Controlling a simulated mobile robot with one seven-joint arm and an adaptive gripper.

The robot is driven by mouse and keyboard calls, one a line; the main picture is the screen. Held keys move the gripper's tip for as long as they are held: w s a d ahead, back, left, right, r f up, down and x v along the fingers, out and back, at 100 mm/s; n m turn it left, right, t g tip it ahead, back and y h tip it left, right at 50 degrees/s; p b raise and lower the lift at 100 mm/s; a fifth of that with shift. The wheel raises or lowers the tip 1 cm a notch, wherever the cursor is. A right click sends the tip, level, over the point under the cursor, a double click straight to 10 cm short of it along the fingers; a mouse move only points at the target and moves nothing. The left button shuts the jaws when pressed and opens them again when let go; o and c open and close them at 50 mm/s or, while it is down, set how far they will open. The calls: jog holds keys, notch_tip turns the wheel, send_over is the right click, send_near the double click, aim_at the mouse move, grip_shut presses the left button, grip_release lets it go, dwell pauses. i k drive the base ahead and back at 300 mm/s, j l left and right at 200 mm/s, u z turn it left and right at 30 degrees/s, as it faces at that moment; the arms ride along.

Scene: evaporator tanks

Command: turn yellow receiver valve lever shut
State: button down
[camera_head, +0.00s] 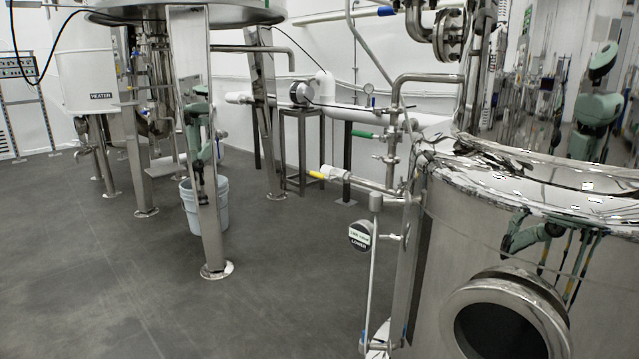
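The yellow valve lever (317,175) is in the head view, just right of the middle. It sits at the left end of a short steel pipe (368,184) that comes off the pipework left of the big steel tank (540,235). The lever points left and looks roughly in line with that pipe; its exact angle is too small to tell. My gripper is not directly in view. Only reflections of my green-grey arm show on the shiny tank and on the steel leg (188,110) at left, and they do not show the gripper's state.
A green lever (362,134) sits above the yellow one, and a blue lever (386,11) is higher up. A round sign reading "LOWER" (360,237) hangs by a thin vertical tube. A pale bucket (222,205) stands behind the steel leg. The grey floor (120,290) at front left is clear.

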aim_at(330, 178)
jog(key=i+j+u, duration=0.1)
jog(key=i, duration=0.45)
jog(key=i+j, duration=0.25)
jog(key=i, duration=0.35)
jog(key=i+j+u, duration=0.15)
jog(key=i, duration=0.45)
